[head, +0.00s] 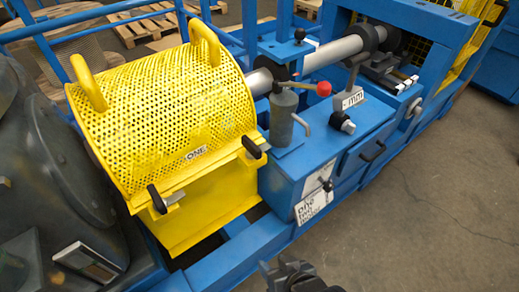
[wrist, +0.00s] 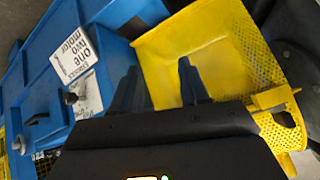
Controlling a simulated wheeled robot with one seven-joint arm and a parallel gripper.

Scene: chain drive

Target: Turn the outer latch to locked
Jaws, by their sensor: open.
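A yellow perforated guard (head: 170,115) with two loop handles covers part of the machine at left. Its front carries two black-handled latches: one at the lower left (head: 157,199) and one at the right (head: 252,148). I cannot tell which is the outer one, nor read either setting. My gripper (head: 290,272) shows at the bottom of the head view, in front of the blue frame and apart from both latches. In the wrist view my gripper (wrist: 158,80) has two separated dark fingers with nothing between them. The guard's yellow front (wrist: 210,50) lies beyond them; no latch shows clearly there.
A blue box (head: 325,150) with a red-knobbed lever (head: 322,89) and a printed label (head: 314,204) stands right of the guard. A dark rounded housing (head: 50,150) stands at left. A blue rail (head: 250,250) runs along the front. Concrete floor (head: 430,200) is clear at right.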

